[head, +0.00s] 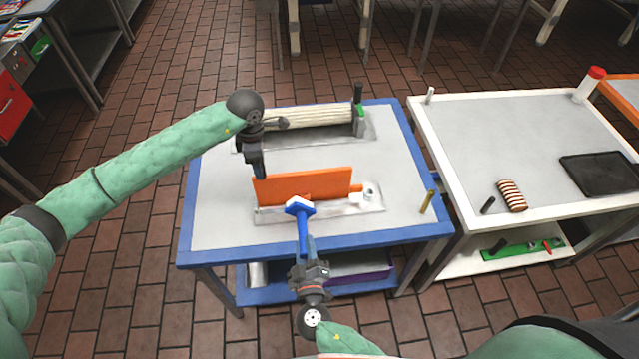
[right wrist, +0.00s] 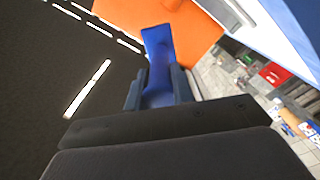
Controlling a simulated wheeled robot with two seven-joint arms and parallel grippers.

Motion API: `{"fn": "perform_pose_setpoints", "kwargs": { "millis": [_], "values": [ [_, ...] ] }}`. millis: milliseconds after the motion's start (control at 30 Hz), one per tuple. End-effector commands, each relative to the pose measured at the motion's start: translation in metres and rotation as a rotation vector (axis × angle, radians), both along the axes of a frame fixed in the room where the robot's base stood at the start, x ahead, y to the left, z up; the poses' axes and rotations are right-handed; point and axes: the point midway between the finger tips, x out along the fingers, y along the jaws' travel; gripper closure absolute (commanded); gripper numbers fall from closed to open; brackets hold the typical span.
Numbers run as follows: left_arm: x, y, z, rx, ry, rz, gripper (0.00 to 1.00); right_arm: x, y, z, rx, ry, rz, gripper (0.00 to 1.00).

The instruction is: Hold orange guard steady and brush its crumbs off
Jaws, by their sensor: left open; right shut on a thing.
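The orange guard (head: 305,185) stands upright, like a panel, on a pale metal base (head: 345,208) on the blue-edged table. It also shows in the right wrist view (right wrist: 165,20). My left gripper (head: 260,172) is open at the guard's left end, pointing down; whether it touches the guard I cannot tell. My right gripper (head: 307,255) is shut on the blue handle of a brush (head: 302,225). The handle also shows between the fingers in the right wrist view (right wrist: 158,70). I cannot make out crumbs.
A pale roller (head: 310,117) lies behind the guard, with a green and black part (head: 360,112) at its right end. A yellow stick (head: 427,201) is near the table's right edge. The white table (head: 530,120) on the right holds a striped item (head: 511,195) and a black tray (head: 600,173).

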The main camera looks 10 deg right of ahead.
Motion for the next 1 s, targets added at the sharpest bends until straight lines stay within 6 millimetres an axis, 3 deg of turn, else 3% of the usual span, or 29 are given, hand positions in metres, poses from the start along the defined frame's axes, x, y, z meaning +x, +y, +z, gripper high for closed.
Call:
{"fn": "perform_pose_setpoints", "kwargs": {
  "millis": [700, 1000],
  "values": [
    [0.0, 0.0, 0.058, -0.001, -0.002, -0.001, 0.43, 0.0, 0.0, 0.004, 0.0, 0.0, 0.0, 0.99],
    [0.0, 0.0, 0.073, 0.001, 0.001, -0.001, 0.43, 0.0, 0.0, 0.004, 0.0, 0.0, 0.0, 0.99]
  ]
}}
